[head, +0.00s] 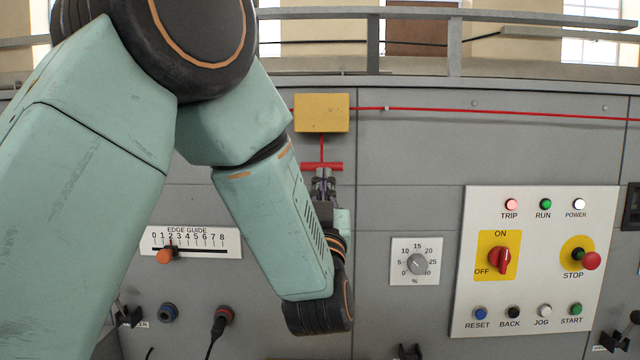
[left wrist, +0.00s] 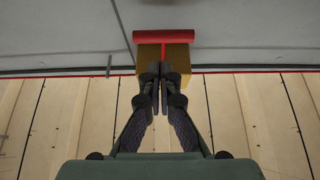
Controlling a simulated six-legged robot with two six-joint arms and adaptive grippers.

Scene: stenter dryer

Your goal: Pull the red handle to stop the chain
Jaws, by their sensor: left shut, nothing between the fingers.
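The red handle (head: 334,166) is a short horizontal bar hanging by a thin red cord under a yellow box (head: 321,113) on the grey machine front. My left gripper (head: 323,174) is shut and empty, with its fingertips right at the handle. The picture does not settle whether they touch it. In the left wrist view the handle (left wrist: 188,36) lies just beyond the closed fingertips (left wrist: 161,68), with the yellow box (left wrist: 180,56) behind. The bar is not between the fingers. My right gripper is not in view. No chain can be made out.
A red line (head: 480,112) runs right from the box. A dial (head: 415,263) and a white control panel (head: 535,300) with knob, lamps and buttons are to the right. An edge guide scale (head: 200,241) is left, partly near my arm. A rail (head: 420,13) runs above.

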